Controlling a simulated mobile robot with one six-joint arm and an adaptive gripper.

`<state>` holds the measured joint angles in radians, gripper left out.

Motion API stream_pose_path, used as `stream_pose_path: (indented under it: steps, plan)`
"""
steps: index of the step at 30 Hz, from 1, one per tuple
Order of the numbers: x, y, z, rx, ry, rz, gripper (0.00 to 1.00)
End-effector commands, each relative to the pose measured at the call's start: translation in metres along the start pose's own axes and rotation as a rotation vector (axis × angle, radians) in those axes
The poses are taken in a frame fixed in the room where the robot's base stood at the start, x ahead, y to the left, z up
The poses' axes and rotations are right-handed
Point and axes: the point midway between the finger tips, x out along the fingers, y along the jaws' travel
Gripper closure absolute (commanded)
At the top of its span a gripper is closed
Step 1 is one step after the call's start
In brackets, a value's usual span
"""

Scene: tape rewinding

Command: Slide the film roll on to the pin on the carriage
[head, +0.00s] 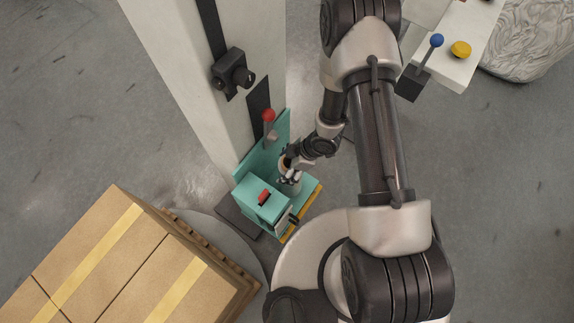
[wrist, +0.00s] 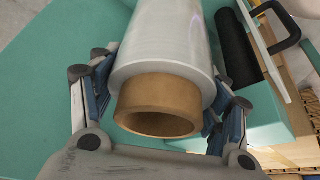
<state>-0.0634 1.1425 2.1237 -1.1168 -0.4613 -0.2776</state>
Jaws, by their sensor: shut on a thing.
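My gripper (wrist: 163,78) is shut on the film roll (wrist: 165,40), with one blue-padded finger on each side of it. The roll is whitish film on a brown cardboard core (wrist: 158,108), whose open end faces the wrist camera. In the head view my gripper (head: 289,174) is at the teal carriage (head: 262,202), beside its raised block. Teal surface (wrist: 50,95) of the carriage shows behind the roll in the wrist view. The pin is not visible; whether the roll is around it or touches the carriage, I cannot tell.
A black roller (wrist: 236,48) and a black handle (wrist: 283,25) are close on the roll's right. A white column (head: 185,75) rises behind the carriage. A red-knobbed lever (head: 268,116) stands near my gripper. Boxes on a pallet (head: 120,260) are at lower left.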

Motion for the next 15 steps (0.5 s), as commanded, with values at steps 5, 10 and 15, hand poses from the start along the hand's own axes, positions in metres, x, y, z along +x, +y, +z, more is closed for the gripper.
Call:
stream_pose_path:
  steps: [5, 10, 15]
  plan:
    - [0.0034, 0.0005, 0.0012, -0.001, 0.001, 0.001, 0.97]
    - [0.0051, 0.0005, 0.0019, -0.001, 0.001, 0.001, 0.28]
    - [0.0048, 0.0004, 0.0019, -0.001, 0.001, 0.001, 0.17]
